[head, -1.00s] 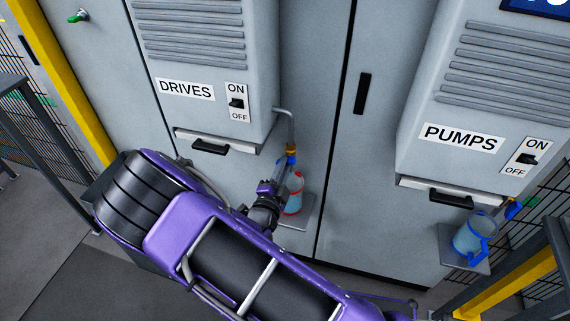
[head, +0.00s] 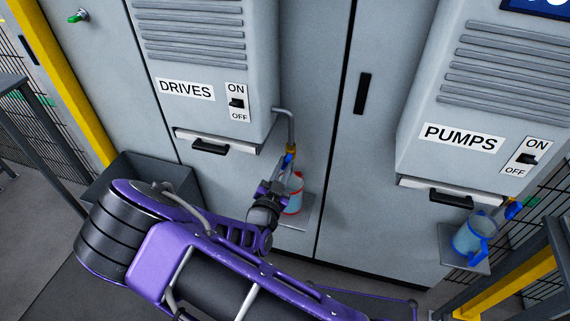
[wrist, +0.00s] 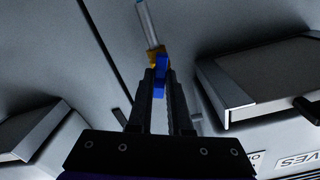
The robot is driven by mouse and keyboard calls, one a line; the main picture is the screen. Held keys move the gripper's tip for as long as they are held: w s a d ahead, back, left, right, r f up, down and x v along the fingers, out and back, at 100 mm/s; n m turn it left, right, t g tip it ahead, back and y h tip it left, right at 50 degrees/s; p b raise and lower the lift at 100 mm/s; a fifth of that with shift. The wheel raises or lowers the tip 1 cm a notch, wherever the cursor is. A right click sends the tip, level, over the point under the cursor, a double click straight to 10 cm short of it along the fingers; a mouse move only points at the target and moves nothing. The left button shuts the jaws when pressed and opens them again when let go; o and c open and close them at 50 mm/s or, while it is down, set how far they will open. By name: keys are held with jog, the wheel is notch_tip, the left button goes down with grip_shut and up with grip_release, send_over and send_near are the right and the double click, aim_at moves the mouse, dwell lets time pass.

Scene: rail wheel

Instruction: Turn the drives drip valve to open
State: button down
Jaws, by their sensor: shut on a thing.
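The drives drip valve has a brass body (head: 291,149) at the end of a bent grey pipe below the DRIVES box, with a blue handle (head: 287,161). In the wrist view the blue handle (wrist: 160,72) sits between my two fingertips, with the brass body (wrist: 154,56) just beyond. My gripper (wrist: 160,80) is shut on the handle; in the head view my gripper (head: 283,172) is at the valve, partly hidden by my wrist. The handle hangs below the body, leaning a little left in the head view. Whether liquid flows cannot be seen.
A clear jug with a red band (head: 294,196) stands on a small shelf (head: 308,215) close behind my wrist. The DRIVES drawer (head: 211,147) is to the left. The PUMPS box (head: 461,138) has its own blue-handled valve (head: 513,210) and jug (head: 473,236) at right.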

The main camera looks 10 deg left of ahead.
dwell(0.3)
jog(key=n, duration=0.4)
jog(key=c, duration=0.7)
grip_release()
jog(key=shift+n, duration=0.3)
jog(key=shift+s, duration=0.1)
jog(key=s, duration=0.6)
jog(key=shift+s+a, duration=0.3)
jog(key=shift+s, duration=0.1)
